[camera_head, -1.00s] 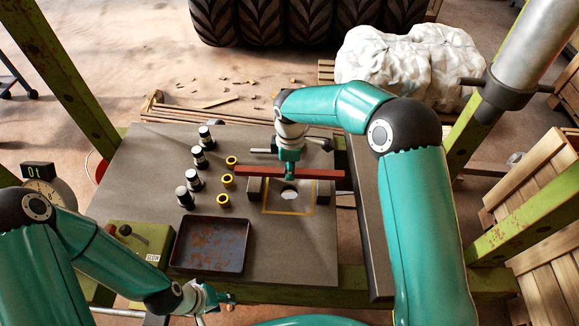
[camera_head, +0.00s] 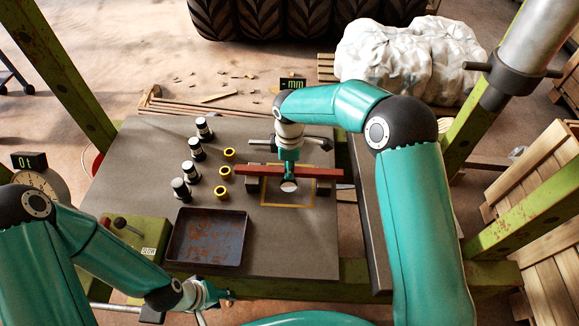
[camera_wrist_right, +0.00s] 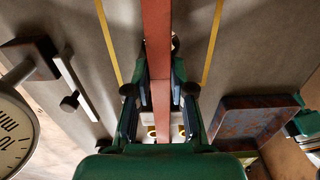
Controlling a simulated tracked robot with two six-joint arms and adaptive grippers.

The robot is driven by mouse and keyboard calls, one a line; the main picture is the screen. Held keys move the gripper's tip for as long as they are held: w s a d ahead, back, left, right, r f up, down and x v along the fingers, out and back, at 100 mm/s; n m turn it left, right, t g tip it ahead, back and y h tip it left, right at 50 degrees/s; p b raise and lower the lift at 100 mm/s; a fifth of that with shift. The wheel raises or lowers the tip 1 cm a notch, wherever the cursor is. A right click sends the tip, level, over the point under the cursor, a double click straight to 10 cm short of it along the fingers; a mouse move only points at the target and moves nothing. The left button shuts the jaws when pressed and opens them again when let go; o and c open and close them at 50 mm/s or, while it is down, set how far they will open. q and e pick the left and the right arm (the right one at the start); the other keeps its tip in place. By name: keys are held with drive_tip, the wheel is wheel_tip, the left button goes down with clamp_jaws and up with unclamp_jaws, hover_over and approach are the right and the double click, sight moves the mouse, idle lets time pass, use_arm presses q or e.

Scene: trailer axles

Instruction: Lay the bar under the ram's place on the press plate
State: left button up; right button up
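In the right wrist view the bar (camera_wrist_right: 157,50) runs lengthwise between the fingers of my right gripper (camera_wrist_right: 160,105). The right gripper (camera_head: 289,179) reaches down over the bar's middle. My left gripper (camera_head: 222,298) hangs front left, away from the bar; its fingers are unclear.
A rusty tray (camera_head: 241,260) lies front left on the plate. Black-and-silver cylinders (camera_head: 196,150) and yellow rings (camera_head: 224,173) stand left of the bar. A green lever box (camera_head: 128,238) is at the left. A display reading mm (camera_head: 292,84) stands behind; its dial (camera_wrist_right: 14,137) shows in the wrist view.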

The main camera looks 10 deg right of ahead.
drive_tip(key=o, duration=0.5)
drive_tip(key=shift+r, duration=0.15)
drive_tip(key=shift+o, duration=0.2)
drive_tip(key=shift+f, duration=0.2)
wheel_tip(320, 180, up, 12)
drive_tip(key=shift+r, duration=0.1)
